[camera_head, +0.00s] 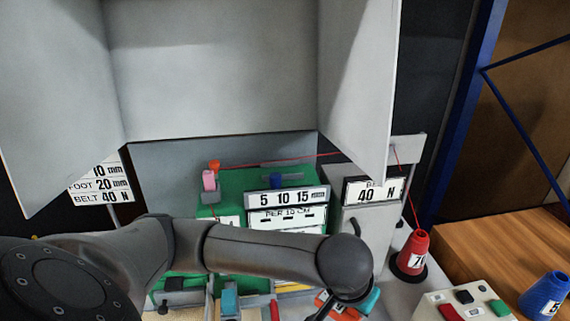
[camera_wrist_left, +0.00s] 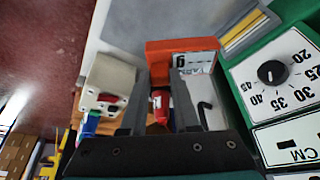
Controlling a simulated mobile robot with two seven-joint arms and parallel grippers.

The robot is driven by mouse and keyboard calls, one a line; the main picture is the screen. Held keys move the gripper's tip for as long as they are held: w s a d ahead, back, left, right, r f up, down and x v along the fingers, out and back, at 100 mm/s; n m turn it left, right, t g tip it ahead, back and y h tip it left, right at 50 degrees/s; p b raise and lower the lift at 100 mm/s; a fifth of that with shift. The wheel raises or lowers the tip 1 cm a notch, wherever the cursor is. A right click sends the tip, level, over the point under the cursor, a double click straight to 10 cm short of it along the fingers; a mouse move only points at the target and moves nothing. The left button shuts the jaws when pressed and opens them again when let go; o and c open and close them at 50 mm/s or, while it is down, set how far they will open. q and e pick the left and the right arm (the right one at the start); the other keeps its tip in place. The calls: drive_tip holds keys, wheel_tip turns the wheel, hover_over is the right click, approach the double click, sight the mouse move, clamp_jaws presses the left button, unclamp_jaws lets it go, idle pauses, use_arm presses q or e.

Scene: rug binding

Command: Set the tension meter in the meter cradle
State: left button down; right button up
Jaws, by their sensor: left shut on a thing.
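My left arm reaches in from the left in the head view and bends down at its wrist, which hides most of the gripper. In the left wrist view my left gripper (camera_wrist_left: 162,92) has its two dark fingers on an orange block-like thing with a white numbered label, which looks like the tension meter (camera_wrist_left: 180,47). It is held across the fingertips. An orange piece with a white label, probably the same meter (camera_head: 325,300), shows partly below the wrist in the head view. I cannot make out the meter cradle for certain. My right gripper is not in view.
A green machine with a scale panel (camera_head: 287,198) stands behind my arm, beside a grey box with a 40 N sign (camera_head: 373,190). A red thread cone (camera_head: 412,252) stands right of it. A button box (camera_head: 465,303) and a blue cone (camera_head: 545,294) are at lower right.

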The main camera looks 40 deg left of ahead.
use_arm(q)
wheel_tip(320, 180, up, 5)
drive_tip(key=p, duration=0.3)
drive_tip(key=shift+f, duration=0.1)
wheel_tip(320, 180, up, 4)
drive_tip(key=p, duration=0.4)
drive_tip(key=shift+d+f, duration=0.1)
drive_tip(key=shift+d, duration=0.05)
drive_tip(key=shift+w+d, duration=0.1)
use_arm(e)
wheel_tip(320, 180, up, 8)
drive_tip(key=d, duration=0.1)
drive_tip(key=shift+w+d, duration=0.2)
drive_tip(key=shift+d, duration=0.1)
use_arm(q)
drive_tip(key=shift+f, duration=0.1)
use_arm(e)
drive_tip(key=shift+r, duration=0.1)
